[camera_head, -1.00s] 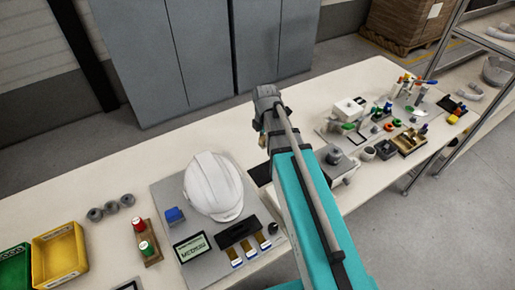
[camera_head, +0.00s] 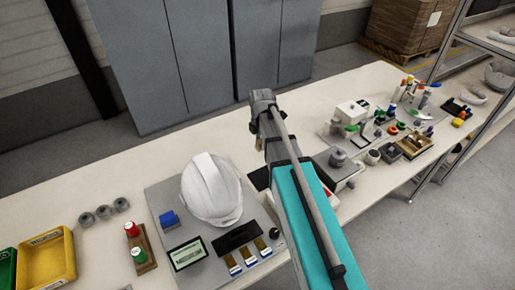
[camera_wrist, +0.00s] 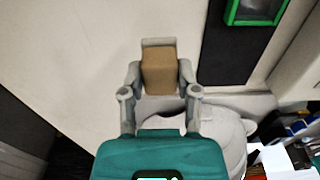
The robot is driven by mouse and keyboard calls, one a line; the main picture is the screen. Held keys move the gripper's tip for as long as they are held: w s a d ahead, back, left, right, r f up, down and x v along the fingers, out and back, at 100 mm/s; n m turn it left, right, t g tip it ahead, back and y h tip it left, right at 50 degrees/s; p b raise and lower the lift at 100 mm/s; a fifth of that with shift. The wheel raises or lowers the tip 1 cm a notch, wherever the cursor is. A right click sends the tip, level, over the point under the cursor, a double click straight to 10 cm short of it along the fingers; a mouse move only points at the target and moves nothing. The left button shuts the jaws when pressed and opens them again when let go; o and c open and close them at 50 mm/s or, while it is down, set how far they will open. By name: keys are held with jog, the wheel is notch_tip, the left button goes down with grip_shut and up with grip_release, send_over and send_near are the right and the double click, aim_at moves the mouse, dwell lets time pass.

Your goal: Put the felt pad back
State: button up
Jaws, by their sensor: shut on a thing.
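In the wrist view my gripper (camera_wrist: 160,90) is shut on a tan, block-shaped piece (camera_wrist: 160,70) that looks like the felt pad. The pad sits between the two fingers, above the pale bench top. In the head view my arm reaches over the middle of the bench, and its own links mostly hide the gripper. A small tan patch (camera_head: 258,142) shows just left of the wrist there.
A white helmet shell (camera_head: 211,188) stands on a grey board (camera_head: 160,200) left of my arm. A dark mat (camera_wrist: 230,60) with a green-framed item (camera_wrist: 255,10) lies right of the pad in the wrist view. Small parts crowd the right bench. Pale bench (camera_wrist: 70,60) is clear left of the pad.

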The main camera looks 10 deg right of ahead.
aim_at(260, 147)
jog(key=shift+f, duration=0.1)
jog(key=shift+w+f+b, duration=0.45)
jog(key=shift+f+b, duration=0.05)
jog(key=shift+b, duration=0.1)
jog(key=shift+f+b, duration=1.4)
jog(key=shift+f, duration=0.05)
jog(key=shift+f, duration=0.1)
jog(key=o, duration=1)
notch_tip(260, 147, up, 12)
jog(key=p, duration=1.2)
jog(key=shift+r, duration=0.2)
